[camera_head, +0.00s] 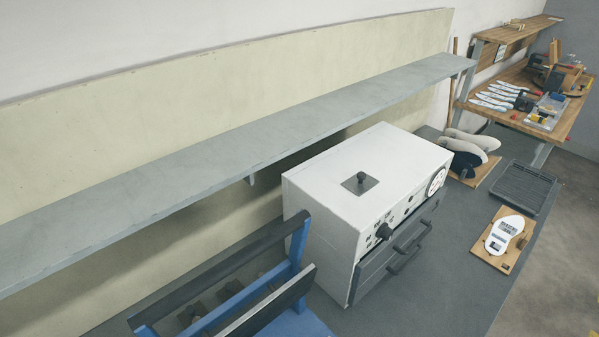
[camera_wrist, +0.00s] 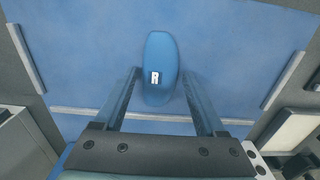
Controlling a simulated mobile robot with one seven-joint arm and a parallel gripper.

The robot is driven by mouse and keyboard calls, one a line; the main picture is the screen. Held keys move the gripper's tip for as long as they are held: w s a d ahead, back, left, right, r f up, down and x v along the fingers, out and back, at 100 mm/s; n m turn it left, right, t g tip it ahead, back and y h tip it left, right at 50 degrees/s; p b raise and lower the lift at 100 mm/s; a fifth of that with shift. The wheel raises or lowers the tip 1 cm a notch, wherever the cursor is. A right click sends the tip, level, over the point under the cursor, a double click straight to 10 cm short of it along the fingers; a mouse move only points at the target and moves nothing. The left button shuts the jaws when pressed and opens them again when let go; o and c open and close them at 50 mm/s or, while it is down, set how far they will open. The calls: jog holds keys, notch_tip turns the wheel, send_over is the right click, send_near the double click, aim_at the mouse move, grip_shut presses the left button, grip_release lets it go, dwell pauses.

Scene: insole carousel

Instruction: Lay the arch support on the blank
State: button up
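A blue, rounded arch support (camera_wrist: 161,55) marked with a white R lies on a blue surface (camera_wrist: 230,50) in the wrist view. My gripper (camera_wrist: 161,74) is open, with one finger on each side of the arch support's near half. Gaps show between the fingers and its sides, so it is not clamped. I cannot tell how high the fingertips are above the surface. My gripper is not seen in the head view. No blank can be named for sure; a white sole-shaped piece with dark print (camera_head: 505,234) lies on a wooden board (camera_head: 484,254) at the right in the head view.
A white oven-like box (camera_head: 325,215) stands mid-bench, beside a blue frame (camera_head: 296,245) at lower left. Pale and dark sole shapes (camera_head: 472,140) stand in a rack behind a black tray (camera_head: 523,186). A long grey shelf (camera_head: 230,135) overhangs the bench.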

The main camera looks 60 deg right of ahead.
grip_shut()
notch_tip(320, 180, up, 10)
jog(key=b, duration=0.1)
dwell(0.5)
